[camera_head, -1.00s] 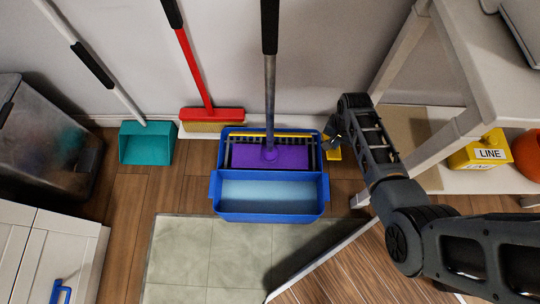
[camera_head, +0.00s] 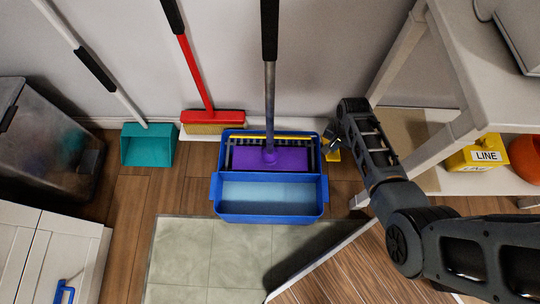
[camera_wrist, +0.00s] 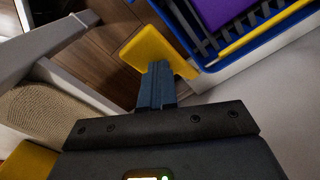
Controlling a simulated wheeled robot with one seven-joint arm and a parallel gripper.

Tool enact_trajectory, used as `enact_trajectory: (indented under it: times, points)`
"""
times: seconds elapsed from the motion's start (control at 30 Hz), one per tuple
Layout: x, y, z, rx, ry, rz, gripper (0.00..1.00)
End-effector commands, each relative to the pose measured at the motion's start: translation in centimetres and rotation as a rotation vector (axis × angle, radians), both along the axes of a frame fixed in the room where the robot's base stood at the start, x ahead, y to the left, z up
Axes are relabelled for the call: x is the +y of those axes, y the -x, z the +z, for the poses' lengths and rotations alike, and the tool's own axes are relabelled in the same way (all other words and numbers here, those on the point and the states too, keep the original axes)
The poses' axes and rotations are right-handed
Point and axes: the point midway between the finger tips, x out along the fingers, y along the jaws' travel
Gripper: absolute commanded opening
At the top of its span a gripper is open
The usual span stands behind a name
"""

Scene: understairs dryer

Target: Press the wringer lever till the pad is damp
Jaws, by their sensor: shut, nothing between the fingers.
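The blue mop bucket (camera_head: 270,216) stands on the floor by the wall, with pale blue water (camera_head: 268,191) in its front compartment. The purple mop pad (camera_head: 290,158) lies on the dark wringer grille (camera_head: 232,157) at the back, its handle upright. The yellow wringer lever (camera_head: 333,156) sticks out at the bucket's right side; it also shows in the wrist view (camera_wrist: 150,48). My gripper (camera_head: 334,134) is shut and empty, beside the bucket at the lever. In the wrist view my fingertips (camera_wrist: 158,70) overlap the lever's edge; I cannot tell whether they touch.
A white shelf unit (camera_head: 440,150) with a yellow box (camera_head: 470,157) stands close on the right. A red broom (camera_head: 212,116) and a teal dustpan (camera_head: 148,147) lean at the left. A dark bin (camera_head: 45,140) stands further left. Grey-green tiles (camera_head: 195,250) in front are clear.

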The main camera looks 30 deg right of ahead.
Motion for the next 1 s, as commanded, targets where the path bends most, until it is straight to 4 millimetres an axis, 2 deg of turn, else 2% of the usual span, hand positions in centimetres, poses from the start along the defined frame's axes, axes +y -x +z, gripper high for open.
enact_trajectory:
  times: [0.03,0.73,0.83,1.0]
  points:
    - [0.0,0.0,1.7,0.003,-0.002,0.000,0.00]
    - [-1.0,-1.5,13.5,0.004,-0.003,0.001,0.00]
    - [-1.1,-1.7,14.7,0.004,-0.003,0.001,0.00]
    - [-1.1,-1.7,14.5,0.004,-0.002,0.001,0.00]
